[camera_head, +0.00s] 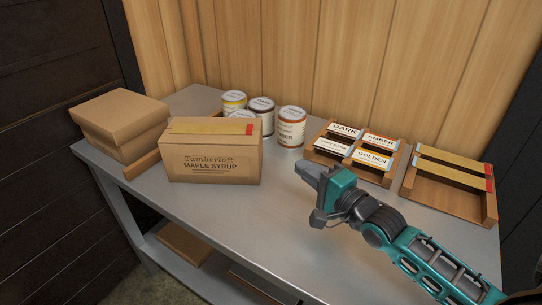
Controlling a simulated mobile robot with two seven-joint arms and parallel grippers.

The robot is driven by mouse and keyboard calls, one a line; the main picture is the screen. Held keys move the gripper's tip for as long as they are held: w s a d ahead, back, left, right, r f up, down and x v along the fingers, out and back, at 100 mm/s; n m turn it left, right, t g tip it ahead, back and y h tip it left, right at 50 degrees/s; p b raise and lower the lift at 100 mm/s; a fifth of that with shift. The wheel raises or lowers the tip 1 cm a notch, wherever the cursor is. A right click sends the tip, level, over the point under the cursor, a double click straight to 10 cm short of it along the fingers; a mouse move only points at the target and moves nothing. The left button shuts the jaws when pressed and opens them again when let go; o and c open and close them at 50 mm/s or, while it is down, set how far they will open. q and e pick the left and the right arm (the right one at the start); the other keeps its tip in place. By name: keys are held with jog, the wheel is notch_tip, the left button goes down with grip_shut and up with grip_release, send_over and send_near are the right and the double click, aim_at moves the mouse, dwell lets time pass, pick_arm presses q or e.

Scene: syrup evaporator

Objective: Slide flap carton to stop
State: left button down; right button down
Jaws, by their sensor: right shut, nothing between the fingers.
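A brown carton printed "Tamberloft MAPLE SYRUP" (212,165) stands on the grey metal table (215,200), with a yellow strip ending in red along its top. A plain brown carton (122,125) with a lid-like top stands at the left end of the table. A wooden bar (142,165) lies between the two cartons; its far part is hidden behind the labelled carton. My right gripper (308,172) is shut and empty, to the right of the labelled carton and apart from it. My left gripper is not in view.
Several labelled cans (291,127) stand behind the labelled carton. A wooden rack (352,172) with DARK, AMBER and GOLDEN cards and a wooden tray (445,197) with yellow strips sit at the right. The table's front strip is clear. A lower shelf holds flat brown pieces.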

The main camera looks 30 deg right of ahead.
aim_at(244, 149)
pick_arm(q)
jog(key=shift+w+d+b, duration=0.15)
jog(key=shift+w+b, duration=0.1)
jog(key=shift+b, duration=0.05)
pick_arm(e)
jog(key=w+a, duration=0.4)
jog(key=w, duration=0.4)
jog(key=shift+a, duration=0.2)
jog(key=w+a+p, duration=0.2)
jog(key=a, duration=0.1)
jog(key=shift+w+a+r, duration=0.15)
jog(key=shift+r, duration=0.05)
jog(key=shift+w+a, duration=0.1)
jog(key=shift+a, duration=0.1)
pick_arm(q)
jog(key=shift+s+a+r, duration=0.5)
pick_arm(e)
jog(key=shift+a, duration=0.1)
